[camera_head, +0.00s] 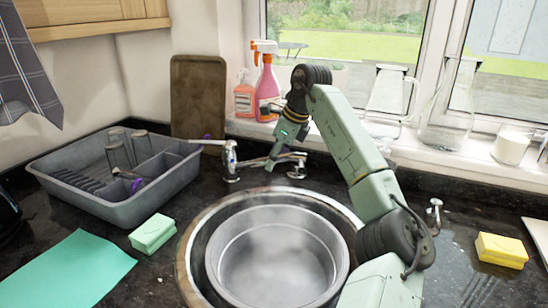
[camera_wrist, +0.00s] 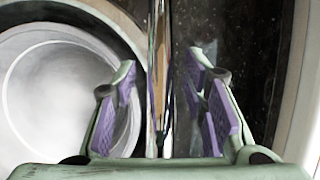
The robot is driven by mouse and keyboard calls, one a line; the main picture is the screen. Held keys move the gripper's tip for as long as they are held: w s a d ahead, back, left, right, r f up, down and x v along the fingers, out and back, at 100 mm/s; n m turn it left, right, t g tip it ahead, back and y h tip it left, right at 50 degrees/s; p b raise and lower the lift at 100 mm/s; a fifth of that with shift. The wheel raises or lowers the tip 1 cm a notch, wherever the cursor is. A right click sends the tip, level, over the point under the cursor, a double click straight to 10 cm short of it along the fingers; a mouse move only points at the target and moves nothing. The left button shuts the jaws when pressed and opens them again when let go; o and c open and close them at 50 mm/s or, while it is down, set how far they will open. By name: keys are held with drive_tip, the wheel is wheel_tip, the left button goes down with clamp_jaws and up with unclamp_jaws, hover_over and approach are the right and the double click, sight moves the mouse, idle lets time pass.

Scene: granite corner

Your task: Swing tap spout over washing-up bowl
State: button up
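The chrome tap (camera_head: 231,160) stands at the back left of the sink. Its spout runs right toward my gripper, which partly hides it in the head view. My gripper (camera_head: 273,158) is low behind the sink, beside the back rim. In the wrist view my gripper (camera_wrist: 161,75) is open, with the shiny spout (camera_wrist: 160,95) lying lengthwise between its purple-padded fingers. A gap shows on each side of the spout. The grey round washing-up bowl (camera_head: 217,264) sits in the sink, and its white inside (camera_wrist: 50,105) shows left of the fingers.
A grey dish rack (camera_head: 120,210) stands on the left. Spray bottles (camera_head: 267,85) and glass jugs (camera_head: 388,95) line the windowsill. A green sponge (camera_head: 152,233) and a yellow sponge (camera_head: 501,250) lie on either side of the sink (camera_head: 187,245). My arm crosses the sink's right side.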

drive_tip(key=shift+w+a+f, duration=0.15)
drive_tip(key=shift+a+f, duration=0.1)
drive_tip(key=shift+f, duration=0.35)
drive_tip(key=shift+c, duration=0.5)
clamp_jaws()
